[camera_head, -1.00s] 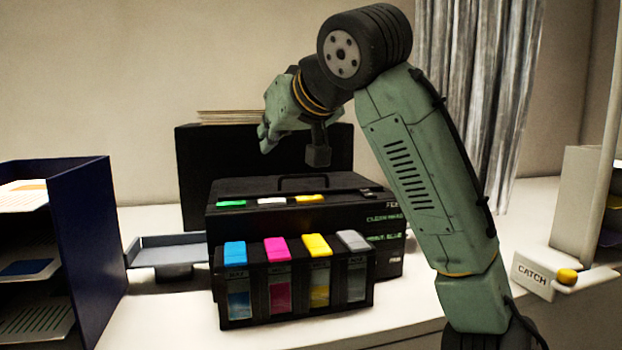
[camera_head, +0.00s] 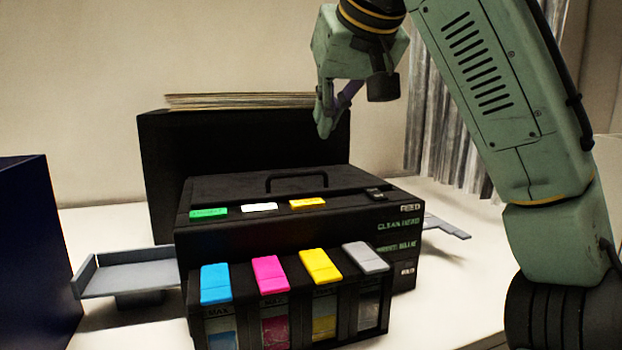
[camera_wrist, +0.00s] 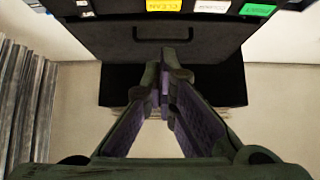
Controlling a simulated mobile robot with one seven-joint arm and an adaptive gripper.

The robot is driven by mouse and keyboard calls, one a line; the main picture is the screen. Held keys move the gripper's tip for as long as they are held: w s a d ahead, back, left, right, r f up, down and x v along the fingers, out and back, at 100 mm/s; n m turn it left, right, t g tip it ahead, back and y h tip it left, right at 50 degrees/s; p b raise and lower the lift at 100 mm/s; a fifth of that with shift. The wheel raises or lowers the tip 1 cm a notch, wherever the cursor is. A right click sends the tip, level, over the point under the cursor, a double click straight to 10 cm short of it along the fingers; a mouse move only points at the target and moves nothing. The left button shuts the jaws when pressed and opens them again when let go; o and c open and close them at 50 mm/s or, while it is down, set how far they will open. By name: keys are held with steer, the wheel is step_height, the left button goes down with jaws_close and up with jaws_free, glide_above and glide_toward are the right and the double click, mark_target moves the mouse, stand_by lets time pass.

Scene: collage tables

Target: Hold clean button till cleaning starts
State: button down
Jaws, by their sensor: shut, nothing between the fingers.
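The black printer (camera_head: 270,238) stands on the white table. On its top front edge are a green, a white and a yellow button. The yellow clean button (camera_head: 308,203) is the rightmost of these; in the wrist view it shows at the top edge with the word CLEAN (camera_wrist: 167,5). My gripper (camera_head: 326,132) is shut and empty, above and behind the printer top, apart from the button. In the wrist view the fingers (camera_wrist: 165,62) meet below the printer's handle in the picture.
Blue, magenta, yellow and grey ink tanks (camera_head: 292,300) stand at the printer's front. A carry handle (camera_head: 297,177) rises from its top. A black upright panel (camera_head: 240,140) with papers stands behind. A grey tray (camera_head: 130,275) and dark blue shelf (camera_head: 30,250) are left; grey curtain (camera_head: 435,130) is right.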

steer(key=p, duration=0.2)
glide_above(312, 203)
steer(key=f, duration=0.6)
steer(key=shift+s+d+f, duration=0.1)
steer(key=shift+s, duration=0.15)
steer(key=f, duration=0.3)
steer(key=shift+w+f+p, duration=0.3)
steer(key=shift+w+p, duration=0.05)
steer(key=shift+p, duration=0.05)
steer(key=shift+f, duration=0.65)
